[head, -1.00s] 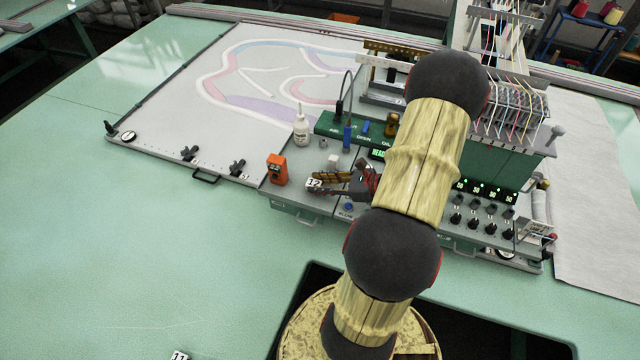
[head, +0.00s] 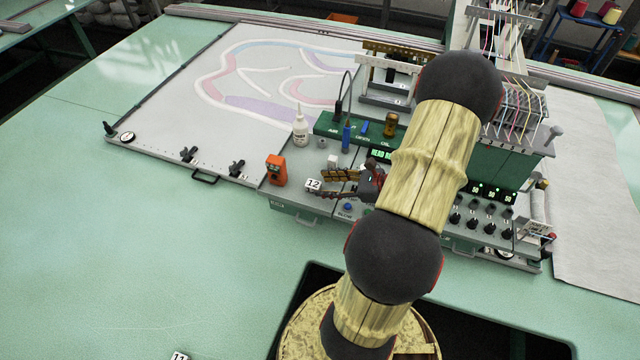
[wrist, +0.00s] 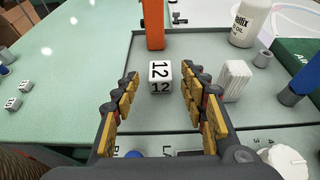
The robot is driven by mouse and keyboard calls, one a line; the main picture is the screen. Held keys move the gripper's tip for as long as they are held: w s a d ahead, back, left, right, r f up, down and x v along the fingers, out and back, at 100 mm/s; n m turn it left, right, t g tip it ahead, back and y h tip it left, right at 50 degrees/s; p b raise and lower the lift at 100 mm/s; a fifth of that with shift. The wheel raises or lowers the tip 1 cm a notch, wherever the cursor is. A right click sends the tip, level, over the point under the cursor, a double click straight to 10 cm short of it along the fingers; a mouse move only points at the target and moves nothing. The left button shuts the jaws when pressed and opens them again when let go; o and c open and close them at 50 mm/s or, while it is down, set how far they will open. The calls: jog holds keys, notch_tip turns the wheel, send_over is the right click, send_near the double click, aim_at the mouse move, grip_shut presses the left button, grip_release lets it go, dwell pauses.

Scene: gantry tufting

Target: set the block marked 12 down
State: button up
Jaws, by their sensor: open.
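The block marked 12 (wrist: 158,77) is a small white cube with black numerals, standing upright on the grey panel. It also shows in the head view (head: 313,184), at the panel's front left. My gripper (wrist: 158,92) is open, with its yellow-padded fingers on either side of the block and visible gaps between. In the head view my gripper (head: 338,184) reaches toward the block from the right. The block sits near the fingertips and appears apart from both fingers.
An orange device (head: 277,170) and a white bottle (head: 300,127) stand near the block. A plain white block (wrist: 235,80) is just right of my fingers. Other numbered cubes (wrist: 13,103) lie on the green table (head: 150,260). Knobs line the panel's front.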

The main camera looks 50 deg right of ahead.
jog(key=v, duration=0.9)
jog(key=shift+r, duration=0.1)
jog(key=w+a+r+n+g+y, duration=0.1)
jog(key=w+a+r+n+g, duration=0.3)
jog(key=a+n, duration=0.45)
jog(key=w+a+r+n+g+y, duration=0.1)
jog(key=w+a+r+n+g, duration=0.4)
jog(key=a, duration=0.6)
jog(key=s+a+r+n+h, duration=0.2)
jog(key=a+r+n+h, duration=0.1)
jog(key=a+r+n, duration=0.3)
jog(key=s+a+r+n+t+h, duration=0.1)
jog(key=s+a+r+n+h, duration=0.1)
jog(key=a+r+n, duration=0.4)
jog(key=a+n, duration=0.4)
jog(key=n, duration=0.3)
jog(key=shift+r+t+h, duration=0.3)
jog(key=shift+r+h, duration=0.1)
jog(key=shift+a+f, duration=0.1)
notch_tip(320, 180, down, 10)
jog(key=b, duration=1)
jog(key=shift+f, duration=0.2)
